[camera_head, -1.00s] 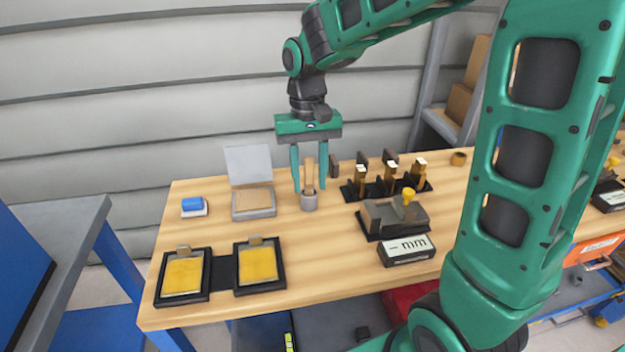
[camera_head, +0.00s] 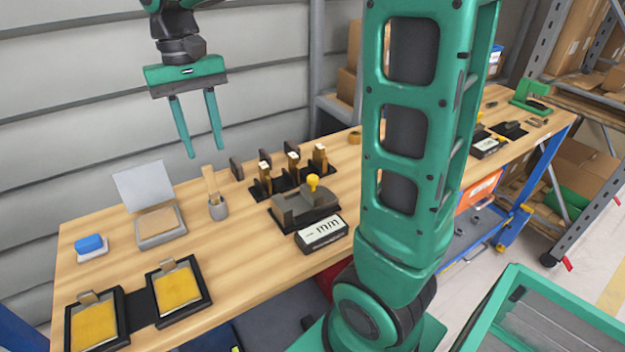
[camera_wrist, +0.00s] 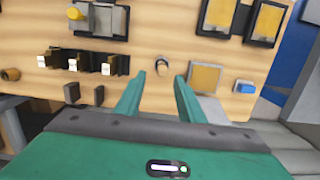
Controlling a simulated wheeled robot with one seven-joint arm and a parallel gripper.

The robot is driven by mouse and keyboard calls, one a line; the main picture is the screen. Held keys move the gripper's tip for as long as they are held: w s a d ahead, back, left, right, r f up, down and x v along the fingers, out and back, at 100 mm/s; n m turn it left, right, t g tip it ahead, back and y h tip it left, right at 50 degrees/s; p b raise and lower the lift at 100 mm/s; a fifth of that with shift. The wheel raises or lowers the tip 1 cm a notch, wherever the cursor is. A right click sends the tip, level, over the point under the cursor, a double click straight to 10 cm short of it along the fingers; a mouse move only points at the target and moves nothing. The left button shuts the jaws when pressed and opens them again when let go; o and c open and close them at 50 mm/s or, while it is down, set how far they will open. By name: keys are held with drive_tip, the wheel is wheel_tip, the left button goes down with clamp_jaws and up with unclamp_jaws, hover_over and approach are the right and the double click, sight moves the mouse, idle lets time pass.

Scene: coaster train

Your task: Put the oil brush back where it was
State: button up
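The oil brush (camera_head: 210,183) stands in a small grey cup (camera_head: 218,208) on the wooden bench, its wooden handle up and leaning slightly. Its bristle end is hidden inside the cup. My gripper (camera_head: 206,150) is open and empty, raised above and a little left of the brush, with clear space between the fingertips and the handle. In the wrist view the cup and brush (camera_wrist: 162,66) show beyond and between the open fingers (camera_wrist: 160,82).
A grey open-lidded box (camera_head: 162,236) and a blue block (camera_head: 89,243) stand left of the cup. Two yellow pads in black frames (camera_head: 178,291) lie in front. Dark fixtures (camera_head: 305,207) and a display reading mm (camera_head: 322,233) stand right.

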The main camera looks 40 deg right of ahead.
drive_tip(key=s+d+f+m, duration=0.1)
drive_tip(key=s+d+f, duration=0.2)
drive_tip(key=s+d, duration=0.3)
drive_tip(key=s+d+f+m+t, duration=0.1)
drive_tip(key=s+d+f, duration=0.3)
drive_tip(key=s, duration=0.6)
drive_tip(key=s+d+f+m, duration=0.2)
drive_tip(key=s+d+f, duration=0.2)
drive_tip(key=s+d, duration=0.3)
drive_tip(key=shift+s+d, duration=0.4)
drive_tip(key=shift+s, duration=0.05)
drive_tip(key=shift+r, duration=0.1)
drive_tip(key=shift+w+f, duration=0.3)
drive_tip(key=shift+w, duration=0.55)
drive_tip(key=shift+s, duration=0.1)
drive_tip(key=shift+c, duration=0.5)
